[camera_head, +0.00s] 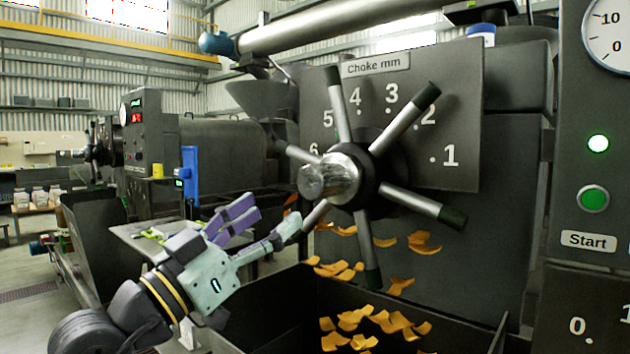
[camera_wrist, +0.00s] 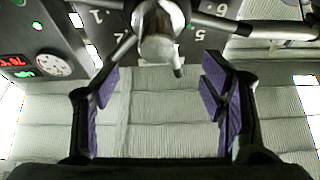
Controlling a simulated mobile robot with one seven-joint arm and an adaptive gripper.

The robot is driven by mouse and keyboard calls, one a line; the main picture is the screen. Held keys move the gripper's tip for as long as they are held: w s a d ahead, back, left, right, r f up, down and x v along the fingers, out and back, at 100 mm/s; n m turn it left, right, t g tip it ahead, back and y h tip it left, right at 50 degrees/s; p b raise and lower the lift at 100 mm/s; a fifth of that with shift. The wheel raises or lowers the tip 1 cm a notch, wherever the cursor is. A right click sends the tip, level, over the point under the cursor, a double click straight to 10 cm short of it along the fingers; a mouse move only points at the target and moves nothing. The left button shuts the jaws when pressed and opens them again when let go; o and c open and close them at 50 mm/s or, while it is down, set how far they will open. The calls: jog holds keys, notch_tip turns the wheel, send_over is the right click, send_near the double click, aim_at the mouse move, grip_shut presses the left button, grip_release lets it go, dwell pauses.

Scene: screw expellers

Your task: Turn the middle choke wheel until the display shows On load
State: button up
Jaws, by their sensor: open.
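The choke wheel (camera_head: 331,180) stands in front of a dark plate (camera_head: 462,110) labelled "Choke mm" with numbers 1 to 6. It has a shiny metal hub and several spokes with dark tips. In the wrist view its hub (camera_wrist: 158,47) is at the top centre. My gripper (camera_head: 272,212) is open and empty, lower left of the hub, near a lower-left spoke. In the wrist view the purple-padded fingers (camera_wrist: 160,95) are spread wide below the hub, with no spoke clearly between the pads. Whether a finger touches a spoke cannot be told. No "On load" text is readable.
A right panel holds a gauge (camera_head: 612,30), a lit white-green lamp (camera_head: 598,144) and a green Start button (camera_head: 593,198). A dark trough below the wheel holds orange flakes (camera_head: 372,320). Another expeller (camera_head: 215,150) stands behind left. A red display (camera_wrist: 14,61) shows in the wrist view.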

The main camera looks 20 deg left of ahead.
aim_at(309, 187)
jog(key=p+x, duration=0.3)
jog(key=x, duration=0.6)
jog(key=shift+d, duration=0.25)
jog(key=shift+p+x, duration=0.4)
jog(key=shift+x, duration=0.4)
jog(key=shift+c, duration=0.2)
grip_shut()
